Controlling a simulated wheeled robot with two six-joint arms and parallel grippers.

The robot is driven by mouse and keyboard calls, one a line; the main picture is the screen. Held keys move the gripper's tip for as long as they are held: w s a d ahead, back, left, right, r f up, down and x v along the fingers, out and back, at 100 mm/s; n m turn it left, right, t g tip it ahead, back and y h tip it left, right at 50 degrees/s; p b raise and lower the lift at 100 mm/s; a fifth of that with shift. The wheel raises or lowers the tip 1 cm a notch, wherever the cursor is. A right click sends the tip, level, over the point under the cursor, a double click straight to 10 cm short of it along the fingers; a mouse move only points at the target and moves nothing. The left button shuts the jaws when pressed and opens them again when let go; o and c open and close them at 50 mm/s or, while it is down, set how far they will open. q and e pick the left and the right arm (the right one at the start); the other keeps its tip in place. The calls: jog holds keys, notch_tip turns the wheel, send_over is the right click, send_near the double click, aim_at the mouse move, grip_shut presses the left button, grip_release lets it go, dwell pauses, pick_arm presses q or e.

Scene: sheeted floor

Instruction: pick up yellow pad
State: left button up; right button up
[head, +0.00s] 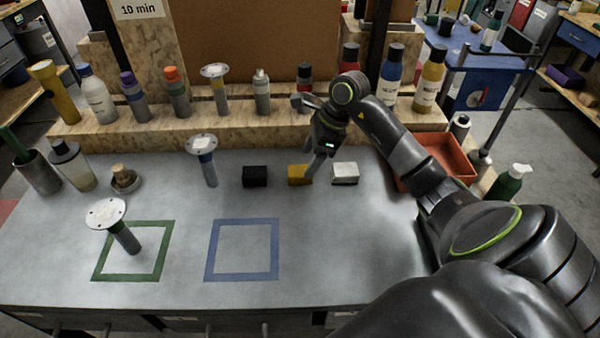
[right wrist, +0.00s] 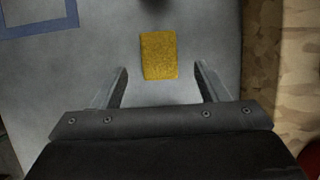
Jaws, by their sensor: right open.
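The yellow pad (head: 298,174) lies on the grey bench top between a black block (head: 255,176) and a white block (head: 345,173). It is partly hidden by my right gripper in the head view. My right gripper (head: 316,176) points down close to the pad. In the right wrist view the yellow pad (right wrist: 159,55) lies ahead of the open fingers of my right gripper (right wrist: 160,77), roughly centred between them, with nothing held. My left gripper is not in view.
A green taped square (head: 128,279) with a flanged tool (head: 124,236) and an empty blue taped square (head: 242,278) lie at the front. A wooden step with several bottles stands behind. An orange tray (head: 446,152) is at right.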

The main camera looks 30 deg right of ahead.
aim_at(301, 170)
jog(key=p+x, duration=0.1)
jog(key=x, duration=0.2)
jog(key=shift+a+f, duration=0.15)
jog(key=shift+a, duration=0.05)
jog(key=shift+w+a+f, duration=0.15)
jog(key=shift+w+f, duration=0.05)
jog(key=shift+f, duration=0.4)
jog(key=c, duration=1.1)
jog(key=shift+o, duration=0.2)
notch_tip(301, 170, up, 9)
jog(key=shift+f+b, duration=0.1)
jog(key=shift+b, duration=0.7)
jog(key=shift+r, duration=0.65)
